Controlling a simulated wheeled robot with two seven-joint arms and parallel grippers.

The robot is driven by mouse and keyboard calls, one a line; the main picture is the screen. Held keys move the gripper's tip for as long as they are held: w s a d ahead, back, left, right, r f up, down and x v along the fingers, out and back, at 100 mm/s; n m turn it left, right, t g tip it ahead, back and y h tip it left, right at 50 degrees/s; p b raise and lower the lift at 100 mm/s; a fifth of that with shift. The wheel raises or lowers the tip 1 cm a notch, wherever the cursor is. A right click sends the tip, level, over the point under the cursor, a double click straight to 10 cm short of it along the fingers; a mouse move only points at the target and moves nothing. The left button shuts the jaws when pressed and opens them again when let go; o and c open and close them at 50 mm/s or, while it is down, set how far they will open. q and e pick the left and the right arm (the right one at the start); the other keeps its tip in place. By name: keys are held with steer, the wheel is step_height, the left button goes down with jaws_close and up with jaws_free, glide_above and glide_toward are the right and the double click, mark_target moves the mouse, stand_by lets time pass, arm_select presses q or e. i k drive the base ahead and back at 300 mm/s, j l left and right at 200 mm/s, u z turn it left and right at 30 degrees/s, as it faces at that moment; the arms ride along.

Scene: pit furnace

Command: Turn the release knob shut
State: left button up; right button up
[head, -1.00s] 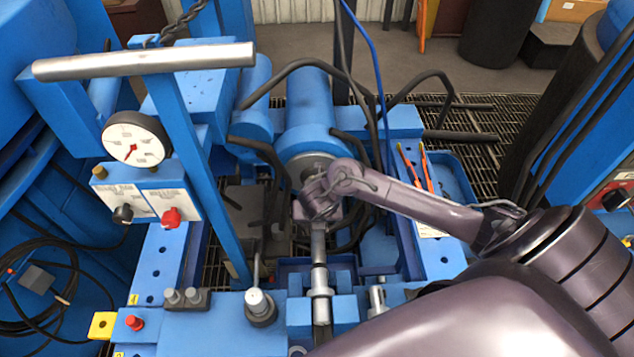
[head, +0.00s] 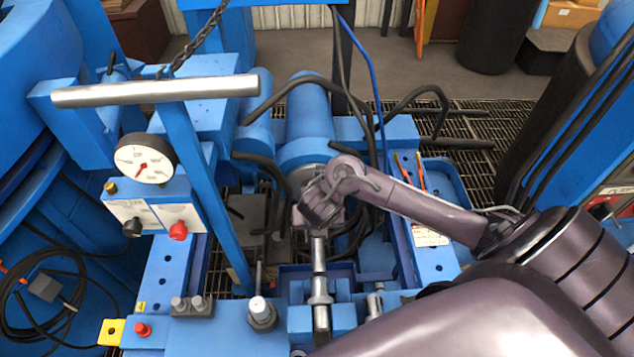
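Two small knobs sit on the blue gauge box at the left, under white label plates whose text I cannot read: a black knob (head: 132,228) and a red knob (head: 178,231). I cannot tell from the labels which is the release knob. A round white gauge (head: 146,158) with a red needle is above them. My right gripper (head: 319,214) is at the middle of the machine, above an upright-looking steel rod (head: 319,270), well to the right of both knobs. Its fingers are not clear, and I cannot tell whether it touches the rod. My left gripper is out of view.
A grey bar handle (head: 155,90) on a blue post (head: 205,190) stands beside the gauge box. A red button (head: 142,330) and a white-topped lever (head: 260,307) are at the front. Black hoses (head: 300,90) loop behind my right arm. A coiled cable (head: 50,285) hangs at left.

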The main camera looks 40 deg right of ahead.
mark_target(178, 231)
steer(key=k+j, duration=1.2)
steer(key=k, duration=0.1)
